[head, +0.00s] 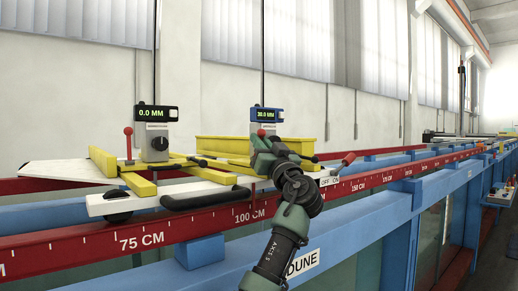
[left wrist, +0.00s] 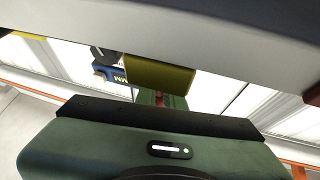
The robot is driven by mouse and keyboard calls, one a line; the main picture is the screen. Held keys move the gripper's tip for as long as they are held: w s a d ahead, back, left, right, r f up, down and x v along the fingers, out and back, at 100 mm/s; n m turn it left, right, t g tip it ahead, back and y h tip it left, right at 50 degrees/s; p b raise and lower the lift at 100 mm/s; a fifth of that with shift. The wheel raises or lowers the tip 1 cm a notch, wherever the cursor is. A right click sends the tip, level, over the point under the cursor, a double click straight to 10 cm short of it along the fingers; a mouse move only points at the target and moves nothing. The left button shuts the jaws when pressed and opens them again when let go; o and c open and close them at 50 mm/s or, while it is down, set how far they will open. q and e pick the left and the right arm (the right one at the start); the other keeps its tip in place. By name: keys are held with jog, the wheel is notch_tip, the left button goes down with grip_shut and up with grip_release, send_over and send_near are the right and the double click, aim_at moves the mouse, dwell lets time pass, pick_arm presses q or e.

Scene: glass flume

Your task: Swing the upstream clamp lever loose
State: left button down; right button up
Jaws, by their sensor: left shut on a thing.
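A clamp lever with a red knob (head: 262,133) stands in front of the right gauge, the one with a blue display. My left gripper (head: 262,148) is shut on this lever, with the knob just above the fingers. The fingers hide most of its shaft. In the left wrist view a small red piece shows at the green fingers (left wrist: 158,98). A second red-knobbed lever (head: 128,132) stands upright and free beside the left gauge (head: 152,140), which reads 0.0 MM. No marking shows which lever is upstream. My right gripper is not in view.
The right gauge (head: 265,115) reads about 30.0 MM. Yellow frames (head: 110,160) sit on a white carriage (head: 165,195) with a black handle (head: 205,198). A red-gripped lever (head: 347,158) stands by an OFF/ON plate (head: 330,181). A red scaled rail (head: 190,225) and blue beam (head: 360,225) run along the front.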

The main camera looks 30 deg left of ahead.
pick_arm(q)
jog(key=shift+s+r, duration=0.1)
jog(key=shift+r, duration=0.2)
jog(key=c, duration=1.5)
grip_release()
jog(key=shift+f, duration=0.1)
jog(key=shift+d+f, duration=0.15)
jog(key=shift+f, duration=0.05)
jog(key=b+v, duration=0.3)
jog(key=v, duration=0.3)
jog(key=shift+d+f+b, duration=0.1)
jog(key=shift+d+b, duration=0.05)
jog(key=shift+b, duration=0.25)
jog(key=shift+s+d+f, duration=0.15)
jog(key=shift+s+d, duration=0.25)
